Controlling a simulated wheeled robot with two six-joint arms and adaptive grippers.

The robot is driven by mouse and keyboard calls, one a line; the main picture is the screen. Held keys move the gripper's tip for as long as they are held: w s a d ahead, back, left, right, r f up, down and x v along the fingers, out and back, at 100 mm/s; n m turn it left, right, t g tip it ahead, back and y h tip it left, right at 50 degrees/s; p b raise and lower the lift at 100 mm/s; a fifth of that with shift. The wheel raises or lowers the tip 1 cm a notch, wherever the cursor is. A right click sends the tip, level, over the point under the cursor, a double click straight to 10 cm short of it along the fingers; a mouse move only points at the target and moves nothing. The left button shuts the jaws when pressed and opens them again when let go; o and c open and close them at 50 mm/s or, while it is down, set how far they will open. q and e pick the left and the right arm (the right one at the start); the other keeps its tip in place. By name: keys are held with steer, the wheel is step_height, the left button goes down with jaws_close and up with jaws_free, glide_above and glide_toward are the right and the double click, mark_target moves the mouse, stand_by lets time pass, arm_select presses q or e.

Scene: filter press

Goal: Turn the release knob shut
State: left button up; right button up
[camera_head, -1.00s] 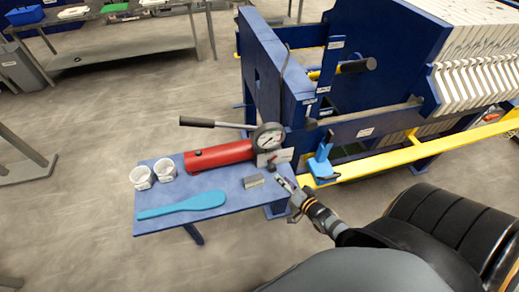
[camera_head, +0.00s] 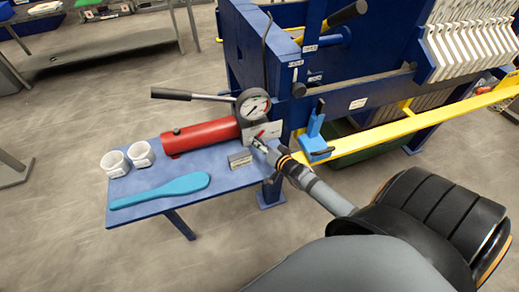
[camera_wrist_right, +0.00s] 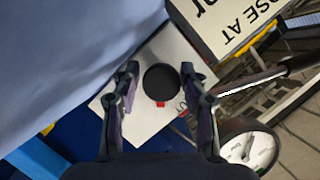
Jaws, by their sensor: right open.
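The release knob (camera_wrist_right: 160,82) is a round black disc on a white plate with a red mark, in the right wrist view. In the head view the white plate (camera_head: 271,131) sits at the right end of the red hand pump (camera_head: 203,135), below the gauge (camera_head: 253,104). My right gripper (camera_head: 260,143) is at this plate. In the right wrist view its two open fingers (camera_wrist_right: 159,78) stand on either side of the knob, with gaps showing on both sides. In the head view the knob itself cannot be made out. My left gripper is not in view.
The blue bench (camera_head: 150,208) also holds a small grey block (camera_head: 240,159), a blue-green paddle (camera_head: 165,189) and two white cups (camera_head: 116,164). The black pump lever (camera_head: 172,94) points left. The blue press frame (camera_head: 250,50) and yellow rail (camera_head: 400,125) are to the right.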

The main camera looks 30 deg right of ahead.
steer(key=shift+w, duration=0.2)
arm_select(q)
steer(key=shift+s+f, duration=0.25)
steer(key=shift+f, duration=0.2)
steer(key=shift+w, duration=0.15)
arm_select(e)
steer(key=shift+c, duration=0.5)
